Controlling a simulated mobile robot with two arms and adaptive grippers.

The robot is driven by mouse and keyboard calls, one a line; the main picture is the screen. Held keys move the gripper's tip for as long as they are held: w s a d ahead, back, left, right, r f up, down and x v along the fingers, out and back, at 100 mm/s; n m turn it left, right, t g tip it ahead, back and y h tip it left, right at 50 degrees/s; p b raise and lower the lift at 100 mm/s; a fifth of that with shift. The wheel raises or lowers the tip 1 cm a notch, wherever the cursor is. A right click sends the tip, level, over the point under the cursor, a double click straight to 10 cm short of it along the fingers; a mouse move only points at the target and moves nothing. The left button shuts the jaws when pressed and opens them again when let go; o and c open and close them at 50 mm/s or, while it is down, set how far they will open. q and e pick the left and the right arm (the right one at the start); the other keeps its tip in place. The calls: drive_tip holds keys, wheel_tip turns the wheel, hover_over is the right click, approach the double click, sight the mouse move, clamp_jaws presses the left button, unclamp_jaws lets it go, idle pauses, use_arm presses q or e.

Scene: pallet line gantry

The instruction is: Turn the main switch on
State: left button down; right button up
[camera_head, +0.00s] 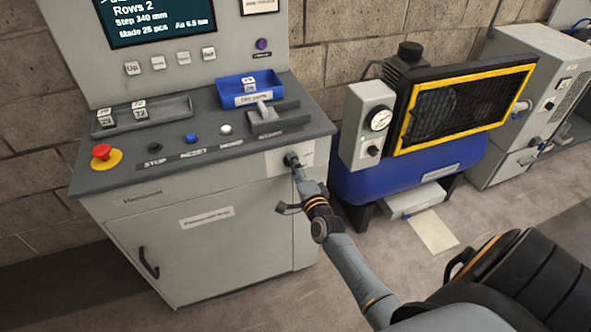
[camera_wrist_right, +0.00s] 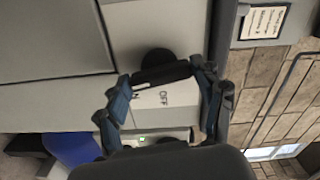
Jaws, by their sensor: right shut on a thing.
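The main switch (camera_head: 290,158) is a black rotary knob on a pale plate at the upper right of the grey cabinet's front (camera_head: 220,240). In the right wrist view its dark handle bar (camera_wrist_right: 160,73) lies slightly tilted across the picture, between the blue fingers. My right gripper (camera_head: 294,163) is at the switch and shut on it; in the right wrist view this gripper (camera_wrist_right: 164,78) has one finger at each end of the bar. The word OFF shows on the plate beside the bar; other lettering is partly hidden. My left gripper is not in view.
Above the switch, the console top carries a red emergency stop (camera_head: 101,153), several buttons, a blue tray (camera_head: 250,92) and a grey tray (camera_head: 142,115). A blue compressor (camera_head: 400,170) with a yellow-framed guard stands to the right. Open floor lies in front.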

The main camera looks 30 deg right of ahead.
drive_tip(key=shift+m, duration=1.1)
drive_tip(key=o, duration=1.2)
drive_tip(key=shift+c, duration=0.2)
drive_tip(key=v, duration=1.2)
